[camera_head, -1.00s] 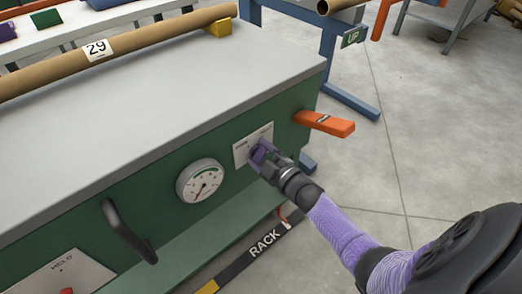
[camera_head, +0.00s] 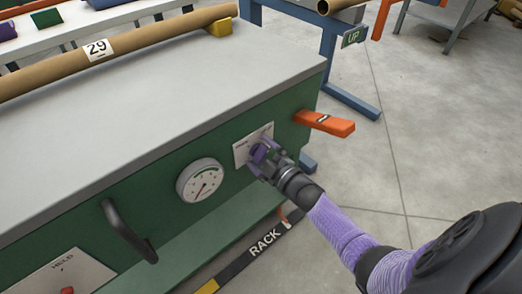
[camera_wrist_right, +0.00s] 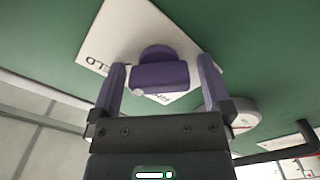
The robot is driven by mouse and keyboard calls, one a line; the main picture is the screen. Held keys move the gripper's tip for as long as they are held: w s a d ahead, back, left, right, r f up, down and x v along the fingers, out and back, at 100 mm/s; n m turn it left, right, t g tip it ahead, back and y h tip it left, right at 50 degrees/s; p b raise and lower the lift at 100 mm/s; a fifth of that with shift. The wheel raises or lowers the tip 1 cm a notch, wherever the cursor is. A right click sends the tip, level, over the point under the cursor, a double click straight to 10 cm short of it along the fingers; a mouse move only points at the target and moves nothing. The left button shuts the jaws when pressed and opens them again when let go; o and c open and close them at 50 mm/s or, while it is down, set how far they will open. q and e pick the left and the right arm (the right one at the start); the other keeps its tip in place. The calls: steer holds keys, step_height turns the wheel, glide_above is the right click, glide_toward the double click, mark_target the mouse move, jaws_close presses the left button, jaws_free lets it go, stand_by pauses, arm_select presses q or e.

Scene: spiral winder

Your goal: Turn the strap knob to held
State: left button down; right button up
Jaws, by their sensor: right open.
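The strap knob (camera_wrist_right: 160,76) is dark purple and stands on a white plate (camera_wrist_right: 105,37) on the green machine front. Lettering on the plate is partly hidden; "ELD" shows upside down in the wrist view. A pale dot is at one end of the knob's bar. My right gripper (camera_wrist_right: 162,88) is open, with one purple finger on each side of the knob and a gap on both sides. In the head view the right gripper (camera_head: 262,156) is at the plate (camera_head: 241,148) and largely hides the knob. My left gripper is not in view.
A round gauge (camera_head: 200,180) sits left of the plate, and an orange lever (camera_head: 328,124) juts out to its right. A black handle (camera_head: 128,232) and a second plate with a red control (camera_head: 66,275) are further left. Open floor (camera_head: 440,130) lies to the right.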

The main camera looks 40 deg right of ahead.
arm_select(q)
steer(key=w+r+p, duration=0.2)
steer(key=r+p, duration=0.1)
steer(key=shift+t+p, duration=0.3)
arm_select(e)
steer(key=s, duration=1)
steer(key=shift+d, duration=0.4)
